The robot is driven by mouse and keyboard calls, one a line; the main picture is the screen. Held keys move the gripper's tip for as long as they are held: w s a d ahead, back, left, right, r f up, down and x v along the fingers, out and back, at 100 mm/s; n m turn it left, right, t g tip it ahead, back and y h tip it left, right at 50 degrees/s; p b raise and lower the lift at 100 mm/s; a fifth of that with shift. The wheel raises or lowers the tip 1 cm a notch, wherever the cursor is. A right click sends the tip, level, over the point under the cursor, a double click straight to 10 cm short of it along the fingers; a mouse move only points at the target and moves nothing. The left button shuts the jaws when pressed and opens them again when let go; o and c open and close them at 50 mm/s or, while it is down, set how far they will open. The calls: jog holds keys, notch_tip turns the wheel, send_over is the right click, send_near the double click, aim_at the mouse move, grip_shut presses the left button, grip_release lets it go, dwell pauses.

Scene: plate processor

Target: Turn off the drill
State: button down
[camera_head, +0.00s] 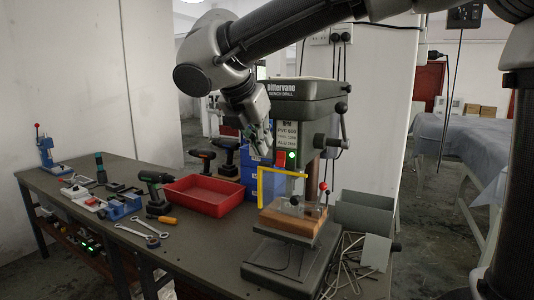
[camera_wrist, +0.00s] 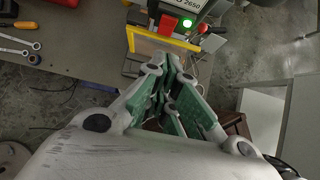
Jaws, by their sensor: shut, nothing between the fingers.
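The bench drill (camera_head: 310,105) stands at the right end of the workbench. On its front are a red switch (camera_head: 281,158) and a glowing green light (camera_head: 292,155). In the wrist view, the red switch (camera_wrist: 168,23) sits left of the lit green light (camera_wrist: 187,22), near the top edge. A yellow guard frame (camera_head: 261,188) stands in front of the drill. It also crosses above my fingertips in the wrist view (camera_wrist: 160,42). My gripper (camera_head: 266,150) is shut and empty, its green-padded fingers (camera_wrist: 168,75) pointing toward the drill front. It appears apart from the switch.
A wooden block (camera_head: 292,222) with a red-knobbed clamp lies on the drill table. A red tray (camera_head: 203,195), blue bins (camera_head: 262,180), cordless drills (camera_head: 154,190) and wrenches (camera_head: 140,235) are on the bench to the left. A grey open box (camera_head: 363,215) stands right of the drill.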

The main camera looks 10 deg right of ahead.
aim_at(281, 159)
jog(key=v, duration=0.5)
jog(key=shift+a+f, duration=0.25)
jog(key=shift+f, duration=0.35)
jog(key=shift+w+f, duration=0.1)
jog(key=shift+w+d+r+x, duration=0.15)
jog(key=shift+w+r+x, duration=0.1)
jog(key=shift+x, duration=1.95)
jog(key=shift+w+d+r+x, duration=0.15)
jog(key=shift+w+x, duration=0.05)
jog(key=shift+x, duration=2)
jog(key=shift+w+d+r+x, duration=0.15)
jog(key=shift+w+r+x, duration=0.1)
jog(key=shift+x, duration=1.95)
